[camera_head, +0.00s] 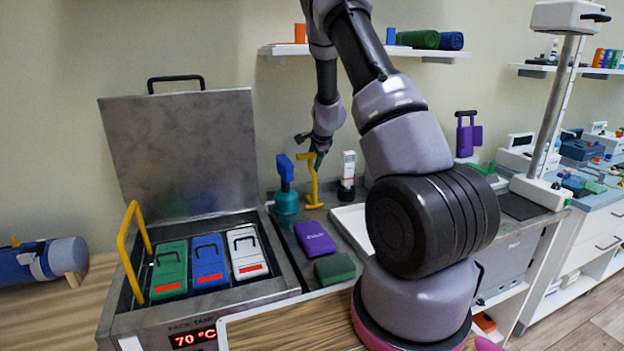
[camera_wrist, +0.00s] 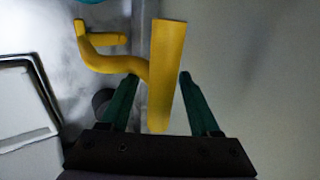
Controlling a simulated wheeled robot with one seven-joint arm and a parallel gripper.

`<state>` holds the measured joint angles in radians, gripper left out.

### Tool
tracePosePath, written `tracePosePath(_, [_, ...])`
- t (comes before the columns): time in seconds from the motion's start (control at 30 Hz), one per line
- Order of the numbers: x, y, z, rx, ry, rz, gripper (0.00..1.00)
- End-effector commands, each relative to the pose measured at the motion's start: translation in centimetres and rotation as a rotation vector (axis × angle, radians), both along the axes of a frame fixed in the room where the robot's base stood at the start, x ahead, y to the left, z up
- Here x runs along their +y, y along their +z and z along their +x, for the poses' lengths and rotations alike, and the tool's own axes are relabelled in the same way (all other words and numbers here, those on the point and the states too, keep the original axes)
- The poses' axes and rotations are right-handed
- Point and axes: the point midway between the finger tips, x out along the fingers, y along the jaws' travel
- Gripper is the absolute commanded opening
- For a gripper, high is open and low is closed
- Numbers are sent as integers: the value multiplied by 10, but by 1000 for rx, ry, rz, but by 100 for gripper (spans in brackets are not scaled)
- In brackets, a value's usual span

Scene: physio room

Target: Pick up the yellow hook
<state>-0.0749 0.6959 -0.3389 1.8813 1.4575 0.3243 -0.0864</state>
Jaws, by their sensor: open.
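The yellow hook (camera_head: 313,184) stands upright on the counter, between a teal-and-blue device and a white bottle. In the wrist view the hook's flat yellow bar (camera_wrist: 166,60) lies between my two green fingers, with a curved arm running off to the left. My gripper (camera_head: 319,152) is at the hook's top in the head view, pointing down. In the wrist view my gripper (camera_wrist: 158,77) is open, with a visible gap between the bar and the right finger. The left fingertip looks close to the hook's curved arm; I cannot tell whether it touches.
The teal-and-blue device (camera_head: 286,190) is close on the left. The white-and-black bottle (camera_head: 347,172) is close on the right. A purple pack (camera_head: 314,238), a green pack (camera_head: 334,268) and a white tray (camera_head: 350,219) are in front. The open metal tank (camera_head: 268,292) is further left.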

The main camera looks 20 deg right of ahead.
Motion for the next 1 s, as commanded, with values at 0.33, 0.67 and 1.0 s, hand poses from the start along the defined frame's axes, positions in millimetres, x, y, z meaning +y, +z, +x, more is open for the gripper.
tracePosePath(0.33, [0, 1, 0, 0, 1, -1, 0])
tracePosePath(0.67, [0, 2, -1, -1, 1, -1, 0])
tracePosePath(1.0, [0, 31, -4, -4, 3, -3, 0])
